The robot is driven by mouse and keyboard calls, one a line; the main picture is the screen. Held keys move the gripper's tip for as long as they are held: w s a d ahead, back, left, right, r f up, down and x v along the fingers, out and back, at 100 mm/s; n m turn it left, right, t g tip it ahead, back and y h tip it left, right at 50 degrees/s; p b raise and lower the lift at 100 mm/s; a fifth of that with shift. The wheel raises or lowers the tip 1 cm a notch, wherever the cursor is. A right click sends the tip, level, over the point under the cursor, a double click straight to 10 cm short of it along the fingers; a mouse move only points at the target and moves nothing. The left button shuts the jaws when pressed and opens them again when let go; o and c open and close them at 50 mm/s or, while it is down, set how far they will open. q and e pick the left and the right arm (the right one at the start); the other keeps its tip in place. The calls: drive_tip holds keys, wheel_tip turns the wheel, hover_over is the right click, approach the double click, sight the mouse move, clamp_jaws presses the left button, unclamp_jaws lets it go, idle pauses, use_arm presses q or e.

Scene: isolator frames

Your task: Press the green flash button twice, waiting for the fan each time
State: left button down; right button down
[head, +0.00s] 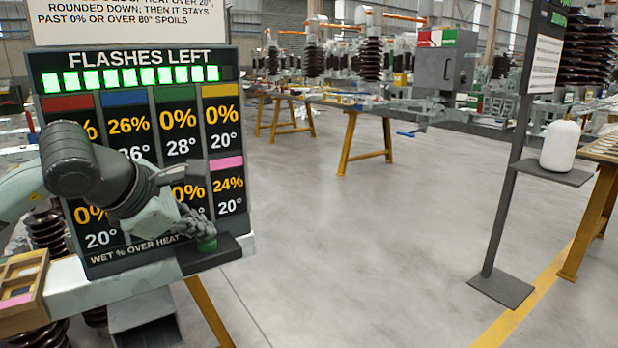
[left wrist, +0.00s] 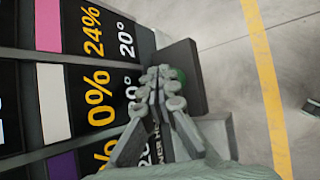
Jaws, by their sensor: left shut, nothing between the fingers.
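The green flash button (head: 207,244) sits on a dark ledge (head: 222,252) at the lower right of the display board. It also shows partly behind my fingers in the left wrist view (left wrist: 181,75). My left gripper (head: 203,229) is shut and empty, its fingertips pointing down right over the button; I cannot tell whether they touch it. The board (head: 140,60) reads "FLASHES LEFT" above a row of several lit green squares. Legible panels show blue 26%, green 0% at 28°, yellow 0% at 20° and pink 24% at 20°. My left arm hides several others. My right gripper is out of view.
A rules sign (head: 125,20) stands above the board. A wooden compartment tray (head: 20,290) is at the lower left. At right, a post carries a shelf (head: 555,174) with a white container (head: 560,146). The grey floor (head: 350,240) between is clear. No fan is identifiable.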

sight(203, 243)
use_arm(q)
drive_tip(key=shift+f, duration=0.15)
drive_tip(key=shift+r+p, duration=0.45)
drive_tip(key=shift+r, duration=0.6)
wheel_tip(203, 243, up, 6)
drive_tip(key=p, duration=0.3)
idle(0.6)
